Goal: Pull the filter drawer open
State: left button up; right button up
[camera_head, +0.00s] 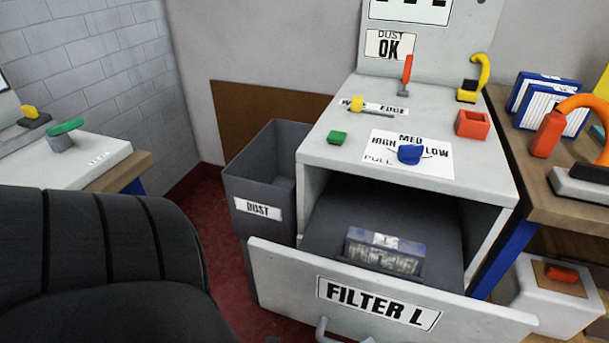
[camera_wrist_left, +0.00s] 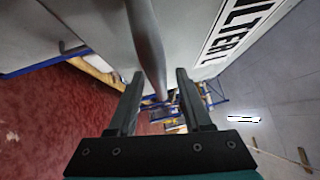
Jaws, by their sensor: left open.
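The filter drawer (camera_head: 275,270), with a "FILTER L" label on its pale front, stands pulled out of the white cabinet in the head view. A clear filter block with a blue top (camera_head: 385,252) sits inside it. The drawer's grey bar handle (camera_head: 321,328) shows only in part at the bottom edge. In the left wrist view, my left gripper (camera_wrist_left: 160,75) is open, and the handle bar (camera_wrist_left: 148,42) runs between its two fingers. I cannot tell whether either finger touches the bar. The drawer front (camera_wrist_left: 190,30) is just beyond. My right gripper is in neither view.
A grey dust bin (camera_head: 262,180) stands left of the cabinet (camera_head: 330,150). A black chair (camera_head: 100,260) fills the lower left. A wooden bench (camera_head: 535,185) stands at the right, with a white box (camera_head: 560,310) below. Red floor (camera_head: 215,245) shows between chair and bin.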

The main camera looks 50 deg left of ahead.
pick_arm(q)
jog(key=v, duration=1.5)
jog(key=shift+s, duration=0.1)
